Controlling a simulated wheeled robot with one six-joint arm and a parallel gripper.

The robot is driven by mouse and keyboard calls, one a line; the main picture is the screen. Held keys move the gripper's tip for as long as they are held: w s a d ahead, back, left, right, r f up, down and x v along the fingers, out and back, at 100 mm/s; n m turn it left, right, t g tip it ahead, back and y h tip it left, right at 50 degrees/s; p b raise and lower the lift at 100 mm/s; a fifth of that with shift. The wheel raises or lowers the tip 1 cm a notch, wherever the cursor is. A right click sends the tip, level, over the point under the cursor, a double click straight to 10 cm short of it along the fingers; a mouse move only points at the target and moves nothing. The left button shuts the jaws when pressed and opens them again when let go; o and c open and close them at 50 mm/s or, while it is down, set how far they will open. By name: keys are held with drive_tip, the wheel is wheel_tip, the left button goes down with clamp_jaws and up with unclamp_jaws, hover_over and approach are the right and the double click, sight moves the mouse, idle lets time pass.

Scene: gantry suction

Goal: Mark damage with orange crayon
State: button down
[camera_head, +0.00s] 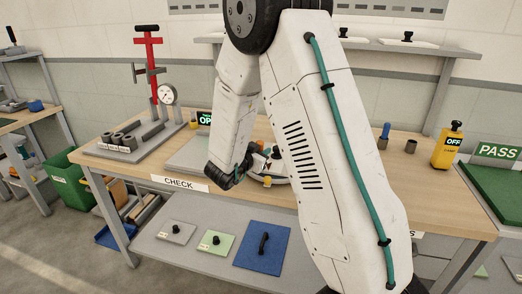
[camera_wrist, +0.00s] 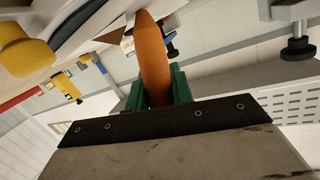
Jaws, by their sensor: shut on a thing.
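My gripper (camera_wrist: 167,92) shows in the wrist view with its two green fingers shut on an orange crayon (camera_wrist: 152,58). The crayon points away from the gripper, its rounded tip near the top edge of the picture. A pale rounded piece with dark parts (camera_head: 272,167) shows partly between my arm links. No damage mark can be made out.
A red-handled stand with a round gauge (camera_head: 167,94) is on the bench's left. A yellow device marked OFF (camera_head: 447,148) and a green PASS tray (camera_head: 495,190) are at the right. Blue (camera_head: 262,246) and green (camera_head: 215,242) plates lie on the lower shelf. A green bin (camera_head: 72,185) stands left.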

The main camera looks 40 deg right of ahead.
sight(275, 169)
drive_tip(key=shift+s+d+f, duration=0.1)
drive_tip(key=shift+s+d, duration=0.65)
drive_tip(key=shift+s, duration=0.25)
drive_tip(key=shift+s+d+f, duration=0.1)
drive_tip(key=shift+s+d, duration=0.6)
drive_tip(key=shift+s, duration=0.3)
idle(0.3)
drive_tip(key=shift+r, duration=0.1)
wheel_tip(275, 169, up, 7)
idle(0.8)
drive_tip(key=shift+w, duration=0.1)
idle(0.4)
